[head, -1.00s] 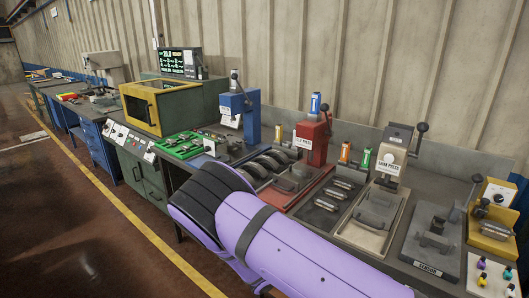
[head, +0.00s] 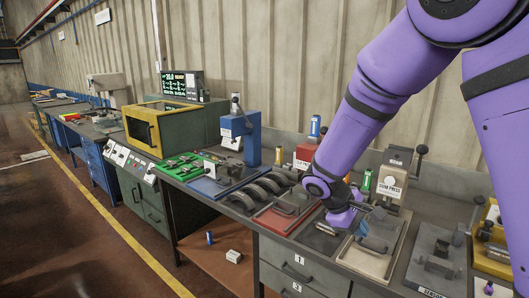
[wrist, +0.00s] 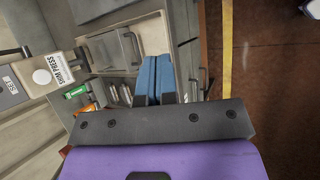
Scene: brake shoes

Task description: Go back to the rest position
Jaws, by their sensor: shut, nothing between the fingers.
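My purple arm comes down from the upper right of the head view. My gripper (head: 362,229) is low over the bench, above the cream tray (head: 349,259) in front of the cream shim press (head: 393,186). Its two blue fingers are together in the wrist view (wrist: 156,82), with nothing seen between them. The shim press also shows at the left of the wrist view (wrist: 62,73). My gripper hides part of the cream tray and the dark tray (head: 311,240) beside it. Whether the fingertips touch anything cannot be told.
Left of my gripper are a red tray (head: 275,220), dark curved brake shoes (head: 262,190), a blue press (head: 241,138) and a yellow-fronted oven (head: 152,127). A grey sensor fixture (head: 434,263) stands to the right. The floor in front (head: 60,235) is clear.

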